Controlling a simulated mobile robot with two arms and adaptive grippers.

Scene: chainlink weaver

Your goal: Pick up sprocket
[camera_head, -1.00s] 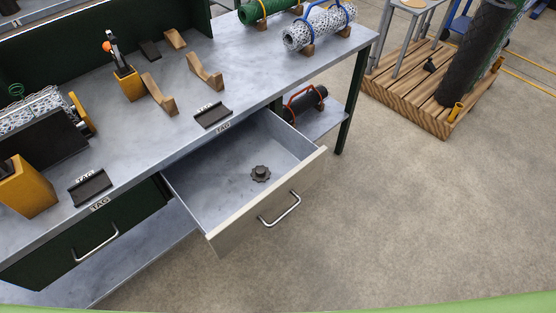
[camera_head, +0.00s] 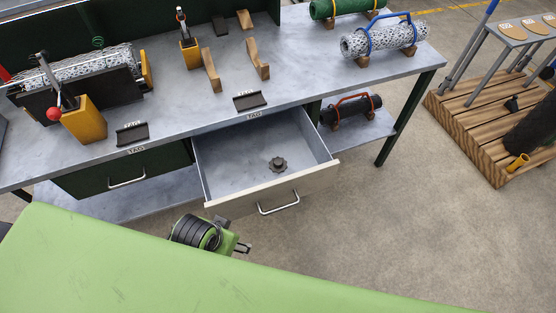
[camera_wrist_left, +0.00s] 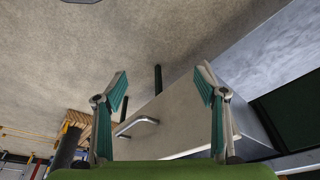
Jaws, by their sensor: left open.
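The sprocket (camera_head: 278,164) is a small dark toothed wheel with a knob on top. It lies alone on the floor of the open grey drawer (camera_head: 230,178), a little right of the middle. My left gripper (camera_head: 236,235) shows partly in the head view, in front of and below the drawer's left front corner, outside it. In the left wrist view my left gripper (camera_wrist_left: 160,85) has its two teal-padded fingers spread wide with nothing between them. The drawer's front with its handle (camera_wrist_left: 137,124) shows beyond the fingers there; the sprocket does not show. My right gripper is not in view.
The drawer has raised walls and a front handle (camera_head: 279,203). The workbench top (camera_head: 320,90) lies above and behind it, with wooden cradles, yellow holders (camera_head: 84,120) and mesh rolls. A shut green drawer (camera_head: 125,178) is on the left.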

